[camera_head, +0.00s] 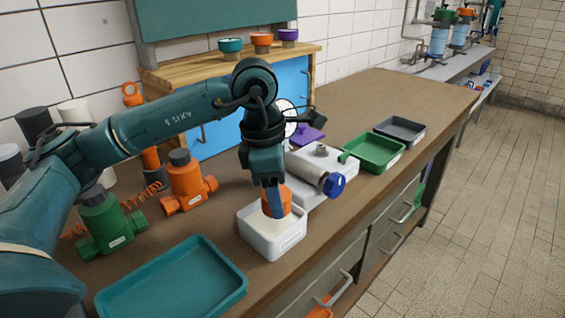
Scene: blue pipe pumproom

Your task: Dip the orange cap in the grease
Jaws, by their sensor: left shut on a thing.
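The orange cap (284,196) is held by my left gripper (275,203), which comes down from above and is shut on it. The cap is over the white tub (272,240) of pale grease (256,220), at or just above the surface. I cannot tell whether the cap touches the grease, because a finger covers part of it. My right gripper does not show.
An empty teal tray (175,285) lies in front. An orange valve body (187,185) and a green one (104,222) stand left. A white fixture (325,165) with a blue-capped pipe (335,185) stands right of the tub, then a green tray (374,152) and a grey tray (400,130).

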